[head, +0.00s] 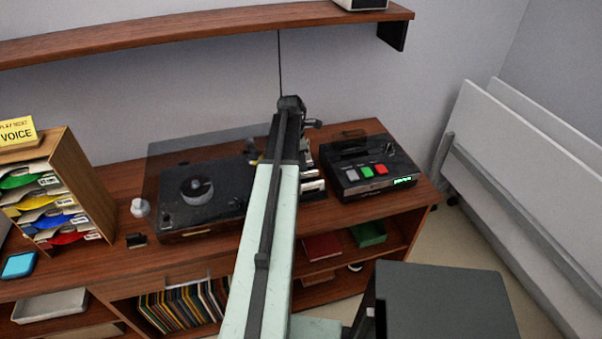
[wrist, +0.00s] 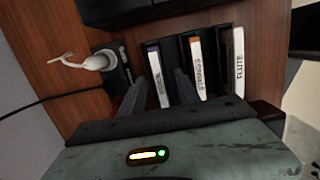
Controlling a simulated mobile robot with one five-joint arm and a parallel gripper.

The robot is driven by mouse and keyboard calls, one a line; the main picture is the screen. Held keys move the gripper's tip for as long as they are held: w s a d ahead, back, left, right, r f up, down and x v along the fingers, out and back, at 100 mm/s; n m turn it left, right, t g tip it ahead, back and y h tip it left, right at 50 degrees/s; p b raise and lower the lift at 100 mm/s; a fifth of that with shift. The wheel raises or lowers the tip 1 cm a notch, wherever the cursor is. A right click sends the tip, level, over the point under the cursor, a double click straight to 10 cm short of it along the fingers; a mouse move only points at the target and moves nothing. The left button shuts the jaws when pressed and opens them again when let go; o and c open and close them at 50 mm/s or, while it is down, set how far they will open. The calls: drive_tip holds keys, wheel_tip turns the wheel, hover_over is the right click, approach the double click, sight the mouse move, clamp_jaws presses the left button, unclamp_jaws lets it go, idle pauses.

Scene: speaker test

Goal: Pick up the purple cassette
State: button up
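The purple cassette (wrist: 157,72) stands in a dark rack in the wrist view, its white spine showing a small purple mark at the top and partly unreadable lettering. My gripper (wrist: 159,84) is open, with one dark finger on each side of this cassette and gaps seeming to show between. Its lower end is hidden by the gripper body. To the right stand an orange-marked STRINGS cassette (wrist: 197,70) and a FLUTE cassette (wrist: 239,62). In the head view my arm hides most of the gripper and part of the cassettes.
A turntable (head: 197,190) is left of my arm and a black tape player (head: 370,165) with coloured buttons is right of it. A white hooked object (wrist: 92,62) stands close left of the rack. A shelf (head: 200,28) runs above.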

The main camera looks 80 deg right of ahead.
clamp_jaws()
drive_tip(key=shift+r, duration=0.15)
wheel_tip(320, 180, up, 10)
drive_tip(key=p, duration=1)
